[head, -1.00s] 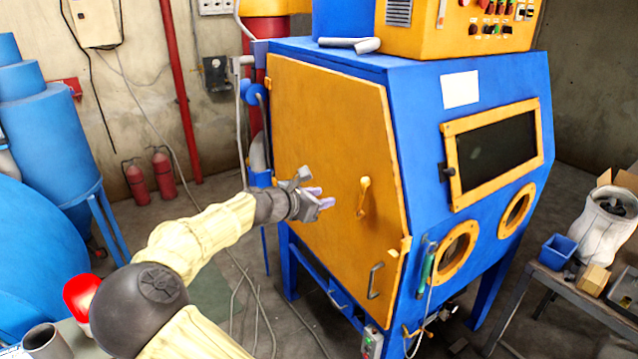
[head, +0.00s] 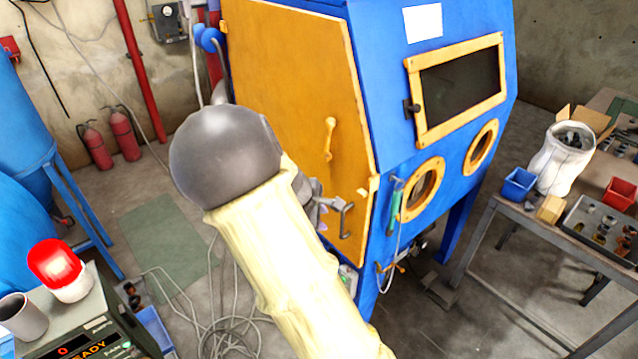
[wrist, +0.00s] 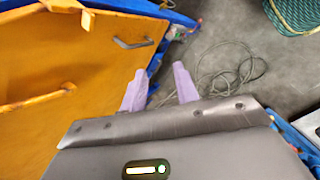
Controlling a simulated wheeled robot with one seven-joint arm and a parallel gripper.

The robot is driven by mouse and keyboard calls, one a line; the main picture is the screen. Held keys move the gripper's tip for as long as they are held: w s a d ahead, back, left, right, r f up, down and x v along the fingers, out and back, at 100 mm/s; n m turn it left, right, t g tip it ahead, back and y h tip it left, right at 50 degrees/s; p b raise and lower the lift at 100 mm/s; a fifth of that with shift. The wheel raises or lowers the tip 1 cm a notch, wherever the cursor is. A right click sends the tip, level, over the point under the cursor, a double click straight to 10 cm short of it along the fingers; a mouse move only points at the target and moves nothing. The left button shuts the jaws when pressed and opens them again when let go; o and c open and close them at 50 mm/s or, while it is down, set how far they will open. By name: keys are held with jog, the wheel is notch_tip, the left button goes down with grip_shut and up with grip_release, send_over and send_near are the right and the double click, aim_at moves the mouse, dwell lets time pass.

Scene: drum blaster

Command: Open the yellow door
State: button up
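The yellow door (head: 285,75) is on the side of a blue cabinet and looks shut in the head view. It bears a yellow lever (head: 329,140) at mid height and a grey metal pull handle (head: 346,220) near its lower right corner. In the wrist view the door (wrist: 70,65) fills the left side, with the grey handle (wrist: 132,43) beyond the fingers and the yellow lever (wrist: 38,99) at left. My gripper (wrist: 160,88) is open, its two pale purple fingers apart with nothing between them. In the head view my arm hides most of it, close to the grey handle.
The blue cabinet (head: 385,75) has a window and two round yellow-rimmed ports. A table (head: 570,235) with bins and parts stands at right. Red extinguishers (head: 124,133) stand by the wall. Loose cables (head: 225,335) lie on the floor below my arm.

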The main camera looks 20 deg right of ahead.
jog(key=s+a+m+y, duration=0.3)
jog(key=s+a+m, duration=0.2)
jog(key=s, duration=0.3)
jog(key=s+a+m+y+b, duration=0.1)
jog(key=s+a+m+y, duration=0.1)
jog(key=s+a+m, duration=0.3)
jog(key=s+m, duration=0.1)
jog(key=s, duration=0.2)
jog(key=shift+s+a+r+y+b, duration=0.2)
jog(key=shift+r+y+b, duration=0.1)
jog(key=shift+y, duration=0.1)
jog(key=shift+w+d, duration=0.1)
jog(key=shift+w, duration=0.05)
